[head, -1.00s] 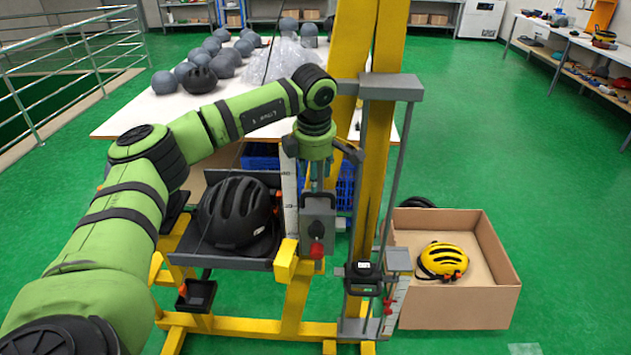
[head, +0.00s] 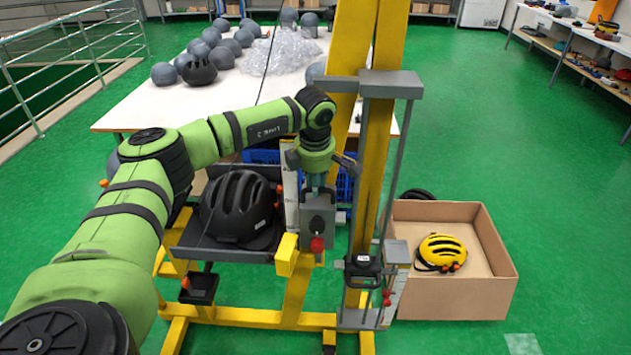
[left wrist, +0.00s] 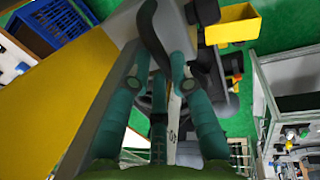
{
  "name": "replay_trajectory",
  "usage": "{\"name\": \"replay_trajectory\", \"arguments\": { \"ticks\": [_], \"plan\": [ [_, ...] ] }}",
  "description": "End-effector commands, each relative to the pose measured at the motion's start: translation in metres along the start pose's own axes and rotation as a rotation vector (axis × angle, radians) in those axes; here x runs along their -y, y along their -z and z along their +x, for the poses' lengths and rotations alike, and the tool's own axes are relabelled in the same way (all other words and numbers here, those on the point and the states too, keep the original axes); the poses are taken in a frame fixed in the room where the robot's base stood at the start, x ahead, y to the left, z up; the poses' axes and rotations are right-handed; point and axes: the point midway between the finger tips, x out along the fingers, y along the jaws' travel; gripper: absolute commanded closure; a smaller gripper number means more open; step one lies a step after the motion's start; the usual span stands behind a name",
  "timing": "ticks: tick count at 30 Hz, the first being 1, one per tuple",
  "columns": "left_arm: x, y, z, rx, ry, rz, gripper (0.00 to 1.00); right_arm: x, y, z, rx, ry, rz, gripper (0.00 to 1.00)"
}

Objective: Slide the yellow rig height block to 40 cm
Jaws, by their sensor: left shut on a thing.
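The grey height block (head: 317,212) of the yellow rig (head: 378,150), with a red knob, sits beside an upright white scale (head: 291,195). A small yellow piece (head: 287,254) is at its lower left. My left gripper (head: 318,182) comes down from above and is shut on the top of the block. In the left wrist view my teal fingers (left wrist: 160,75) are close together by a dark curved part (left wrist: 154,35), and the scale shows between them. The exact contact is partly hidden and the height reading is too small to tell. My right gripper is not in view.
A black helmet (head: 240,207) rests on a grey tray left of the block. A cardboard box (head: 458,299) with a yellow helmet (head: 441,252) stands on the right. A white table (head: 160,113) with several grey headforms is behind. Green floor is open at the right.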

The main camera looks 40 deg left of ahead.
Motion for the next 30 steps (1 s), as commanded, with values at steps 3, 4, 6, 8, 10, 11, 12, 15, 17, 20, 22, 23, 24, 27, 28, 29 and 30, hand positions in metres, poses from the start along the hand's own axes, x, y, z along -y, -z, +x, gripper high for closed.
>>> {"name": "replay_trajectory", "arguments": {
  "ticks": [3,4,6,8,10,11,12,15,17,20,22,23,24,27,28,29,30],
  "plan": [
    [-0.006,-0.001,-0.026,0.002,-0.004,-0.001,1.00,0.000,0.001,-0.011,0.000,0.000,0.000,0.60],
    [-0.008,-0.001,-0.034,0.002,-0.005,-0.001,1.00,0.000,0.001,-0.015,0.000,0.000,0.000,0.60],
    [-0.012,-0.001,-0.051,0.004,-0.008,-0.001,1.00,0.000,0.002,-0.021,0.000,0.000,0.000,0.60],
    [-0.015,0.000,-0.064,0.004,-0.009,-0.001,1.00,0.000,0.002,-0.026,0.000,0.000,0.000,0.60],
    [-0.017,0.000,-0.074,0.003,-0.009,-0.002,1.00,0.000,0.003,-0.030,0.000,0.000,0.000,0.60],
    [-0.018,0.000,-0.078,0.004,-0.009,-0.002,1.00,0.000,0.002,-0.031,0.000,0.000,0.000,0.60],
    [-0.018,0.000,-0.081,0.004,-0.009,-0.002,1.00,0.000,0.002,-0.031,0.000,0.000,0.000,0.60],
    [-0.018,0.000,-0.083,0.004,-0.008,-0.002,1.00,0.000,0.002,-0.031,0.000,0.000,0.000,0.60],
    [-0.018,0.000,-0.082,0.005,-0.008,-0.002,1.00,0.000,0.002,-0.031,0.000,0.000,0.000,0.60],
    [-0.018,-0.001,-0.082,0.006,-0.009,-0.003,1.00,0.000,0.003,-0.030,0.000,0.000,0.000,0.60],
    [-0.018,-0.001,-0.082,0.006,-0.009,-0.003,1.00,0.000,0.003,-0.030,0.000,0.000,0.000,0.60],
    [-0.018,-0.001,-0.082,0.006,-0.009,-0.003,0.70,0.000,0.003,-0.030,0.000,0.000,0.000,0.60],
    [-0.018,-0.001,-0.082,0.006,-0.009,-0.003,0.54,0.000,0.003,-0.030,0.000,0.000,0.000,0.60],
    [-0.018,0.000,-0.081,0.005,-0.007,-0.002,0.54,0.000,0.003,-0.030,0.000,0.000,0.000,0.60],
    [-0.018,0.000,-0.081,0.004,-0.006,-0.002,0.54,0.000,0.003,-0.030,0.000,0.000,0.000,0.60],
    [-0.017,0.000,-0.081,0.004,-0.005,-0.002,0.54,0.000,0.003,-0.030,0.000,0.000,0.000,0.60],
    [-0.017,0.000,-0.080,0.003,-0.005,-0.002,0.54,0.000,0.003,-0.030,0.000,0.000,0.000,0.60]
  ]
}}
